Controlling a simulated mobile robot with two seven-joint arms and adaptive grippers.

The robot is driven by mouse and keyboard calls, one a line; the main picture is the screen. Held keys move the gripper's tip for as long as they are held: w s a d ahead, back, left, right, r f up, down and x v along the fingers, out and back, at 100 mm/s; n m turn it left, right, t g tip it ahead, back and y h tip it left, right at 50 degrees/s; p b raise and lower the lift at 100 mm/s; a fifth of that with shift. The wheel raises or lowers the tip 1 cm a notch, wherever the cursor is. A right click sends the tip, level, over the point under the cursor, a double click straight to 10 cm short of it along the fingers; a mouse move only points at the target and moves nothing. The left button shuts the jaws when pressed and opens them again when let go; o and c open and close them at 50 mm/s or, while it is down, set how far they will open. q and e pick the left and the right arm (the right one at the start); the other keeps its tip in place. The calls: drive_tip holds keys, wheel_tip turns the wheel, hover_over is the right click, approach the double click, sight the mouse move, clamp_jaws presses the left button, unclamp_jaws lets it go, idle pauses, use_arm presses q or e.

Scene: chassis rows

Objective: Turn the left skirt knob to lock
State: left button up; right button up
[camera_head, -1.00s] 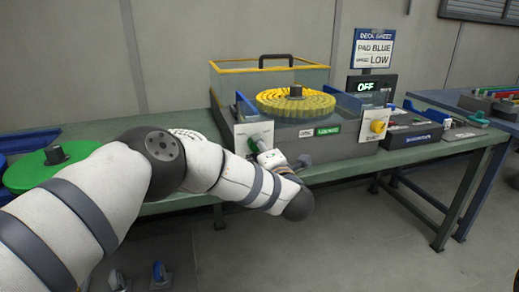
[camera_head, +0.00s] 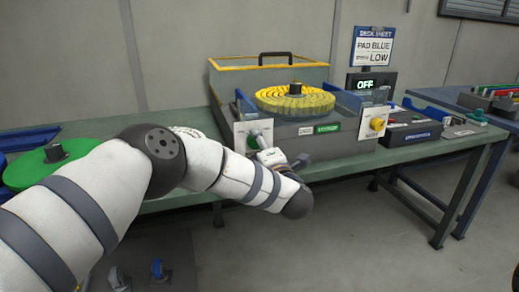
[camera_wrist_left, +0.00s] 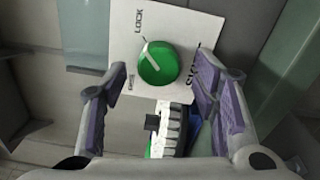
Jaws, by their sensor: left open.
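The left skirt knob is a round green knob (camera_wrist_left: 158,64) on a white plate (camera_wrist_left: 183,24) in the left wrist view. A white pointer line on it slants up and left, and the plate reads LOCK above it at the left. My left gripper (camera_wrist_left: 161,84) is open, its two purple-padded fingers apart on either side of the knob. I cannot tell whether a pad touches it. In the head view the left gripper (camera_head: 259,141) is at the white plate (camera_head: 240,136) on the machine's front left, mostly covering the knob. My right gripper is not in view.
The grey machine (camera_head: 345,143) holds a yellow segmented ring (camera_head: 294,99) and has a yellow knob (camera_head: 377,124) at its right. A display (camera_head: 368,85) reads OFF. A green disc (camera_head: 38,170) lies at the left. Bare bench shows in front of the machine.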

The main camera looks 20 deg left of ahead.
use_arm(q)
drive_tip(key=v, duration=1.2)
drive_tip(key=shift+f, duration=0.1)
drive_tip(key=s+d+f+m+h, duration=0.1)
drive_tip(key=s+f+m+h, duration=0.15)
drive_tip(key=f+m, duration=0.2)
drive_tip(key=s+d+f+m+g+h, duration=0.1)
drive_tip(key=f+m+h, duration=0.2)
drive_tip(key=f, duration=0.2)
drive_tip(key=s+d+f+m+h, duration=0.1)
drive_tip(key=s+f+m+h, duration=0.1)
drive_tip(key=f+m, duration=0.25)
drive_tip(key=s+a+f+m+g+h, duration=0.25)
drive_tip(key=s+f+m+g, duration=0.3)
drive_tip(key=s+f, duration=0.65)
drive_tip(key=s+a+f+m+g, duration=0.1)
drive_tip(key=s+a+m+g, duration=0.2)
drive_tip(key=s, duration=0.7)
drive_tip(key=s+a+f+m+g, duration=0.1)
drive_tip(key=s+a+m+g, duration=0.2)
drive_tip(key=s, duration=0.8)
drive_tip(key=s+a+f+m+g+p, duration=0.1)
drive_tip(key=s+a+m+g, duration=0.2)
drive_tip(key=s, duration=0.8)
drive_tip(key=shift+s+a+f+g, duration=0.25)
drive_tip(key=shift+a+g, duration=0.55)
drive_tip(key=shift+g, duration=0.25)
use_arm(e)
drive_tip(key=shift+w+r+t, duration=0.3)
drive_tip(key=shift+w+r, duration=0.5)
